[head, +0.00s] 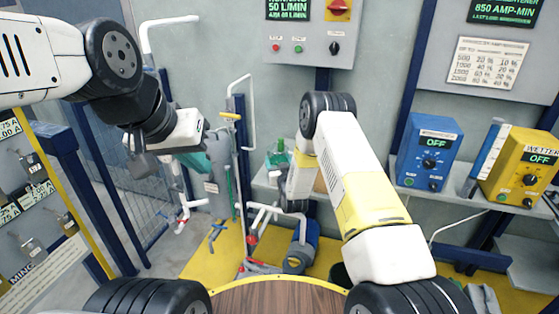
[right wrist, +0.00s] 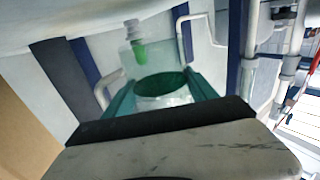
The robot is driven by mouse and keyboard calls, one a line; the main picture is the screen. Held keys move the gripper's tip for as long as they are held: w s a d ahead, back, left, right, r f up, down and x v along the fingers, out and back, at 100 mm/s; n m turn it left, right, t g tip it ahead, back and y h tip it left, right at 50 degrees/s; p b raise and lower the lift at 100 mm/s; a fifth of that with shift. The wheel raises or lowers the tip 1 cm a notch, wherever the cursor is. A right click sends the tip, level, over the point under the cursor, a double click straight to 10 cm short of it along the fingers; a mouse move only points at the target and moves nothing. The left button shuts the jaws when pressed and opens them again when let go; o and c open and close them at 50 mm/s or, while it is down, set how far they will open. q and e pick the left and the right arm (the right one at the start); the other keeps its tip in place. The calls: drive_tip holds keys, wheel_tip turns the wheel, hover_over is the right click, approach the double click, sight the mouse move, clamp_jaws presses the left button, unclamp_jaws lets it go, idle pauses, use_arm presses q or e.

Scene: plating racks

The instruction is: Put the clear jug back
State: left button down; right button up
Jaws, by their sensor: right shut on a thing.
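In the right wrist view, my right gripper (right wrist: 160,100) is shut on a clear vessel with a dark green round opening (right wrist: 163,84), which I take for the clear jug. Its teal fingers lie on either side of the opening, and the jug's lower part is hidden by my gripper. My left gripper (head: 197,161) hangs at the left with teal fingers, in front of the grey wall. I see nothing clearly between its fingers, and their gap is too small to judge.
A blue box (head: 430,150) and a yellow box (head: 521,167) stand on the right shelf. White pipes and hooks hang at the centre left. A round wooden top (head: 280,299) is in front of me.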

drive_tip(key=shift+w+d, duration=0.4)
drive_tip(key=shift+w, duration=0.15)
drive_tip(key=shift+a+f, duration=0.1)
drive_tip(key=shift+f, duration=1.65)
drive_tip(key=shift+f, duration=0.15)
drive_tip(key=o, duration=1.4)
drive_tip(key=shift+s, duration=0.1)
